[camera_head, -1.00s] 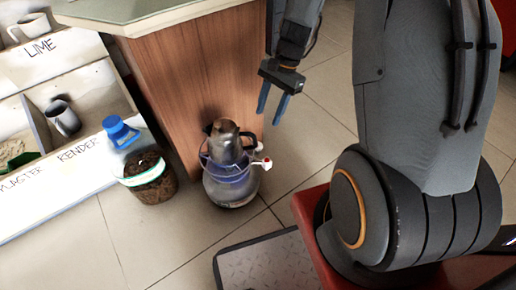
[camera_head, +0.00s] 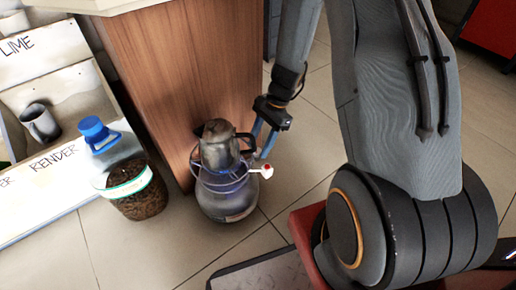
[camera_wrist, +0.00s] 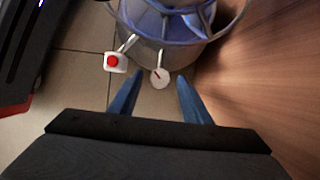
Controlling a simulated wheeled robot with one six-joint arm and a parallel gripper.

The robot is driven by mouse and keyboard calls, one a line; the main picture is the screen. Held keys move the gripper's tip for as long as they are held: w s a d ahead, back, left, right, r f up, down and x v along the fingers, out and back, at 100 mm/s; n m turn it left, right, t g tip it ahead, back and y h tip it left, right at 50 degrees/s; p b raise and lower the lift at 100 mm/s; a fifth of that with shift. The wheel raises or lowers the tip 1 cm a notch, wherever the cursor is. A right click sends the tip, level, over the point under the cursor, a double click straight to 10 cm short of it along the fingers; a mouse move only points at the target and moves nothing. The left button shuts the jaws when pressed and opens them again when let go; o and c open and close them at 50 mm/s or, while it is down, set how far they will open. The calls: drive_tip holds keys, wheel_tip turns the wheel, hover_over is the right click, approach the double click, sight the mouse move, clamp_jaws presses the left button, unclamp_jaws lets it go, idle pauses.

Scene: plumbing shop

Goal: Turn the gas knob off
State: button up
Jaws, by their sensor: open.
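The gas stove is a blue-grey canister (camera_head: 228,204) with a wire burner frame and a metal pot (camera_head: 218,148) on top. In the wrist view, a round white knob (camera_wrist: 160,78) with a dark red mark sticks out from the stove (camera_wrist: 160,22). Beside it on the left is a white square piece with a red button (camera_wrist: 114,62), which also shows in the head view (camera_head: 266,171). My gripper (camera_head: 259,153) is open at the stove's right side. In the wrist view its blue fingers (camera_wrist: 158,82) stand either side of the round knob, apart from it.
A wooden counter panel (camera_head: 190,70) stands close behind the stove. A clear jug with a blue cap (camera_head: 108,150) and a brown-filled tub (camera_head: 140,193) stand on its left. A metal plate (camera_head: 262,272) lies in front.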

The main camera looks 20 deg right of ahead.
drive_tip(key=shift+a+f, duration=0.2)
drive_tip(key=shift+f, duration=0.3)
drive_tip(key=c, duration=1)
